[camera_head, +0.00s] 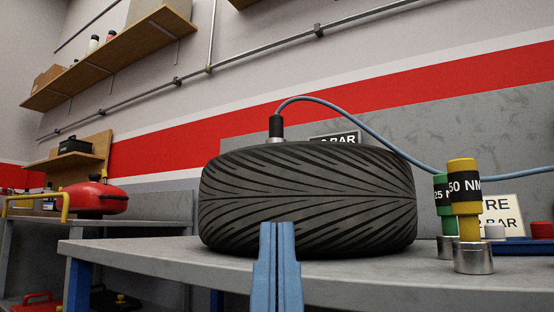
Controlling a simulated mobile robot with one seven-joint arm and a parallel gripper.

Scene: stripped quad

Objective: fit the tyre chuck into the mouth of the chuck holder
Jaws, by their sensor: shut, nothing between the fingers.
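A black cylinder with a blue hose (345,108) running from its top, which looks like the tyre chuck (276,127), stands upright just above the top edge of a tyre (308,198). A silver collar (276,140) shows at its lower end. The tyre hides what is below, so I cannot tell whether the collar is part of the chuck or of the chuck holder, or how they meet. My gripper (278,228), two light-blue fingers pressed together, is shut and empty in front of the tyre, low in the picture, well apart from the chuck.
The tyre lies on a grey bench (140,250). Yellow (464,205) and green (441,195) torque tools on metal sockets stand at the right. Signs and a blue tray (530,246) are behind them. The bench left of the tyre is clear. A red tank (95,198) stands farther left.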

